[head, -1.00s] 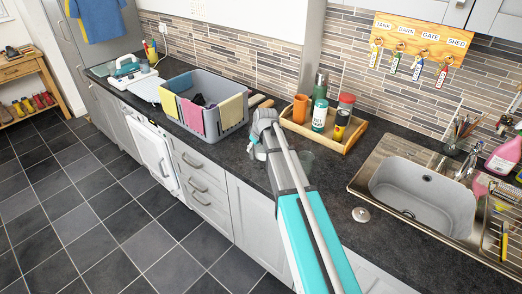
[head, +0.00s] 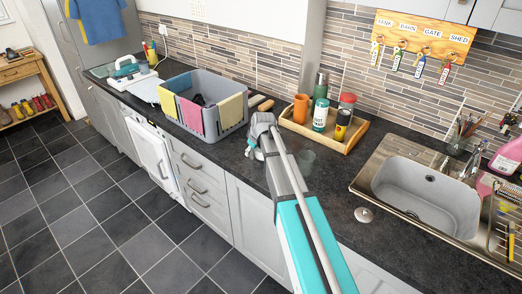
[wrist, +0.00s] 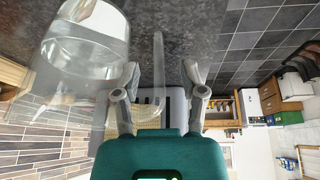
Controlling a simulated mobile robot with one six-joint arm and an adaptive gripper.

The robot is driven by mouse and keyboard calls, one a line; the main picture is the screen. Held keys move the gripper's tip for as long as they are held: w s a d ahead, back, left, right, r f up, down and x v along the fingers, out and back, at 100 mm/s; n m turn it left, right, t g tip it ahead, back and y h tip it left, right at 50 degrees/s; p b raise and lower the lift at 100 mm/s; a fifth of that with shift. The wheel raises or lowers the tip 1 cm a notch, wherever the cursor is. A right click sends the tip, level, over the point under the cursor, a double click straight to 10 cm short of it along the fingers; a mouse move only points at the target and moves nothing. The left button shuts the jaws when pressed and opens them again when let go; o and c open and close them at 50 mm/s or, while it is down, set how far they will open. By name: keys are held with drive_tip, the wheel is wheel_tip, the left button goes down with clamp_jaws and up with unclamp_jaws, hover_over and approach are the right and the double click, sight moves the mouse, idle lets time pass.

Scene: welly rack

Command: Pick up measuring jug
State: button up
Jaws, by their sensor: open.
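The measuring jug (wrist: 88,50) is clear and see-through. It fills the upper left of the wrist view, and its upright handle strip (wrist: 158,75) shows between my two fingers. My gripper (wrist: 161,85) is open, with one finger on each side of the handle; I cannot tell whether either touches it. In the head view my gripper (head: 252,148) is over the worktop near its front edge. The jug (head: 306,160) shows there only faintly, just right of my wrist and partly hidden by my arm.
A wooden tray (head: 345,146) with bottles and an orange cup (head: 300,108) stands behind the jug. A grey basket (head: 212,133) with cloths is to the left. The sink (head: 430,200) is to the right, with a round plug (head: 364,214) beside it.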

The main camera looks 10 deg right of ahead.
drive_tip(key=shift+b+x, duration=0.7)
drive_tip(key=shift+x, duration=0.35)
clamp_jaws()
